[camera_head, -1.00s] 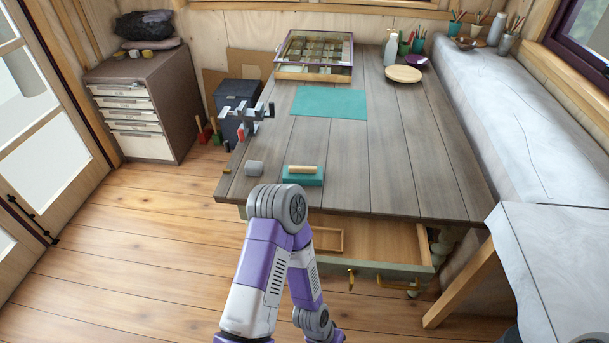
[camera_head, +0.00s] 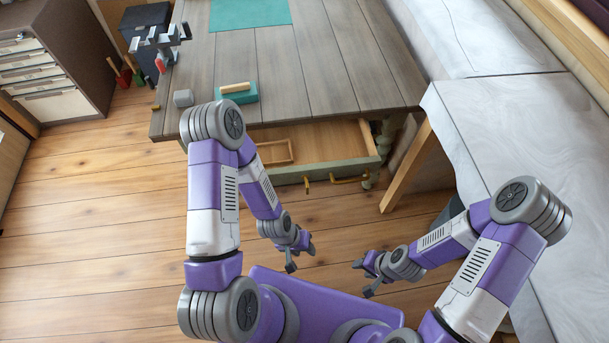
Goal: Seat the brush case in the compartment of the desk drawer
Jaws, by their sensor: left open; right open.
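A teal block with a pale wooden bar on top, which looks like the brush case (camera_head: 240,97), lies on the desk near its front edge. The desk drawer (camera_head: 335,170) is pulled open below the desk top. A wooden-framed compartment (camera_head: 276,163) shows at the left inside it and looks empty; my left arm hides part of that side. My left gripper (camera_head: 301,258) is open and empty, in front of the drawer and apart from it. My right gripper (camera_head: 362,279) is open and empty, further right and nearer my body.
A small grey block (camera_head: 183,98) lies left of the teal block, and a grey vise (camera_head: 160,42) is on the desk's left edge. A teal mat (camera_head: 250,12) lies further back. A cloth-covered bench (camera_head: 500,125) borders the right. The wooden floor before the drawer is clear.

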